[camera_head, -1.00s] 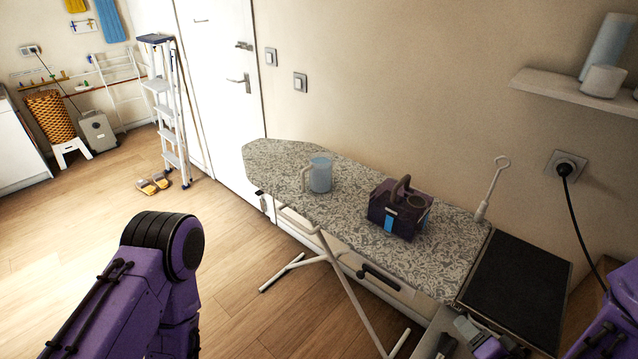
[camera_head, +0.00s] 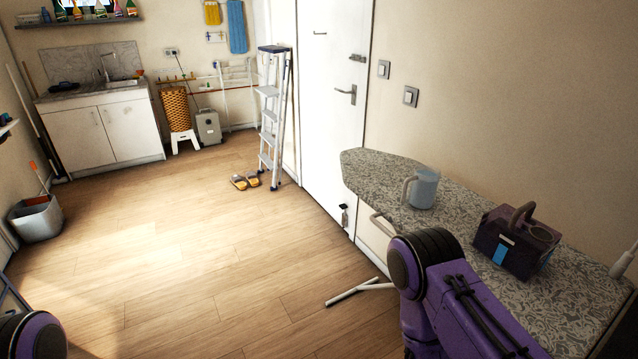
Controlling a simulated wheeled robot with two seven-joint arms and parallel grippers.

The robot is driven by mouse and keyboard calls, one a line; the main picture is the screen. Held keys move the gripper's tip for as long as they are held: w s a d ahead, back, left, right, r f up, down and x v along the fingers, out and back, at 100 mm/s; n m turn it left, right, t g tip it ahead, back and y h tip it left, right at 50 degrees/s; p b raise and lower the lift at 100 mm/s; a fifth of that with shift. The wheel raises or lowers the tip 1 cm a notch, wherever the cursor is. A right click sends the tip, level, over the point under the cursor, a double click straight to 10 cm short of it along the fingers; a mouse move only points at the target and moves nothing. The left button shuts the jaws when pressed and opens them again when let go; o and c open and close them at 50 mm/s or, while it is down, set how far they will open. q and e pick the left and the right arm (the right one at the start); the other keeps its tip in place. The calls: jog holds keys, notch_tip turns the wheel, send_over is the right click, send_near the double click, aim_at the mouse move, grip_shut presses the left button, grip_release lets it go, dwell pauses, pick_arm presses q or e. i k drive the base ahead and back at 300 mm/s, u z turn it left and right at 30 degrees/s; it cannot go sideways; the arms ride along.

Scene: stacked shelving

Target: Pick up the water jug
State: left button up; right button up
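The water jug (camera_head: 424,188) is a pale blue, translucent jug with a light handle on its left side. It stands upright on the patterned ironing board (camera_head: 385,170), toward its far, rounded end. Purple links of my arms show at the bottom left and bottom right of the head view. The right one overlaps the near edge of the board, below and in front of the jug. Neither gripper is in view, and nothing touches the jug.
A purple caddy (camera_head: 515,242) stands on the board to the right of the jug. The board's white leg (camera_head: 350,292) sticks out over the floor. A stepladder (camera_head: 272,120) and slippers (camera_head: 245,181) are by the door. Open wooden floor (camera_head: 180,260) lies to the left.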

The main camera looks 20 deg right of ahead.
aim_at(425, 178)
jog(key=u, duration=0.65)
jog(key=i, duration=1.55)
jog(key=z, duration=2.55)
